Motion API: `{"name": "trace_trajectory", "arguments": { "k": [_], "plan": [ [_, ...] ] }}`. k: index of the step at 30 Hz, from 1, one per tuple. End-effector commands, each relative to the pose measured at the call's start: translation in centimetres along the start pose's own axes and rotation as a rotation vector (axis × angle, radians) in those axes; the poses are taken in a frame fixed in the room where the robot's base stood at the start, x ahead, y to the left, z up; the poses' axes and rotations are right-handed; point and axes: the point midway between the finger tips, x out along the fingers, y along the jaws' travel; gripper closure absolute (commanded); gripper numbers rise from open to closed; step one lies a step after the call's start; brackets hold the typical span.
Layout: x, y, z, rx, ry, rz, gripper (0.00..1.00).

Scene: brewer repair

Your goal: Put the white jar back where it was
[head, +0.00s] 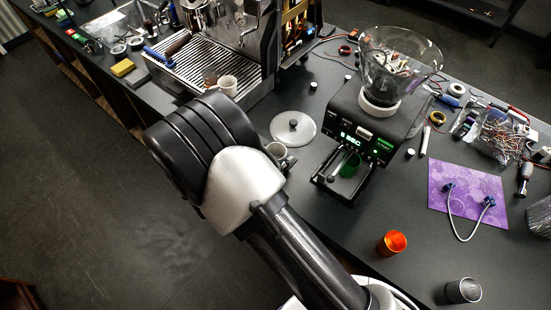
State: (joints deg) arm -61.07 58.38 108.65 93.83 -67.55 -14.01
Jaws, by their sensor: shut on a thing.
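I cannot clearly pick out the white jar in the head view. A white cup (228,86) stands at the front of the espresso machine's drip tray (190,66). Small white round pieces (410,153) lie around the grinder. My arm crosses the middle of the view and hides part of the counter.
A black grinder (369,124) with a clear hopper (400,52) stands on the counter. A purple mat (468,196), cables and tools occupy the right. The counter between grinder and orange cup is clear.

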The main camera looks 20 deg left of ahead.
Motion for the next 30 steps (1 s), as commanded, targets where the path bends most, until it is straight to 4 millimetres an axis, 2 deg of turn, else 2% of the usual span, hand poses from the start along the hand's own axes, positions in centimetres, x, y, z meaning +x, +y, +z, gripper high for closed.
{"name": "trace_trajectory", "arguments": {
  "k": [6,7,15,26,30],
  "plan": [
    [0.2,0.0,0.4,-0.001,0.001,0.001,0.82],
    [0.1,0.0,0.3,-0.001,0.000,0.001,0.51],
    [0.1,0.0,0.3,-0.001,0.000,0.001,0.33],
    [0.0,0.0,0.0,-0.001,0.000,0.001,0.33],
    [-1.6,-0.1,-0.1,-0.003,0.000,-0.003,0.33]
  ]
}}
